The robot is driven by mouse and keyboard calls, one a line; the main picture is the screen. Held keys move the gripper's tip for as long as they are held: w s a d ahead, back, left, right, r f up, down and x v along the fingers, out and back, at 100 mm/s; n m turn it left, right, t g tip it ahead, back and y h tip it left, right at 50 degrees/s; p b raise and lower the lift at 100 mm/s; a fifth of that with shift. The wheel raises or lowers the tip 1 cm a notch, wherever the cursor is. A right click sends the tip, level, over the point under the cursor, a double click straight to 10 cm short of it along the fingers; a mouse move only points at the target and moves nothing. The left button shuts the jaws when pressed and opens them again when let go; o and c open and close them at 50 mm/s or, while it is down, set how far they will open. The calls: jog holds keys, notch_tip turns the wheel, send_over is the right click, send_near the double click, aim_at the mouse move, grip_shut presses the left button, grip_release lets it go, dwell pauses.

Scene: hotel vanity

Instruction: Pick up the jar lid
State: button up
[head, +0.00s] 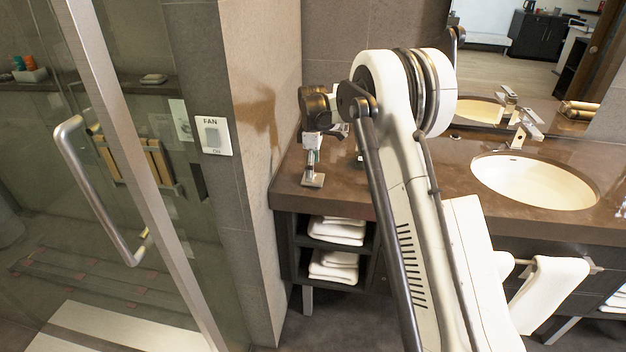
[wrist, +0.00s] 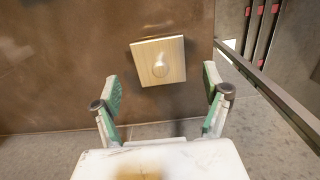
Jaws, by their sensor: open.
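The jar lid (wrist: 158,60) is a square beige plate with a round knob in its middle. In the wrist view it lies flat on the brown counter, beyond and between my fingertips. In the head view it looks like the small pale square (head: 313,181) near the counter's left front corner. My gripper (wrist: 163,85) is open and empty, with green-padded fingers apart on either side of the lid's lower part in the picture.
The brown counter (head: 460,190) holds a white sink (head: 535,180) and a faucet (head: 525,125) to the right. A wall (head: 258,120) stands just left of the lid. Folded towels (head: 335,230) sit on shelves below. A glass shower door handle (head: 90,190) is at left.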

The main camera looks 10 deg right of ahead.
jog(key=shift+d+f, duration=0.1)
jog(key=shift+f, duration=1.5)
jog(key=c, duration=1.2)
jog(key=shift+c, duration=0.2)
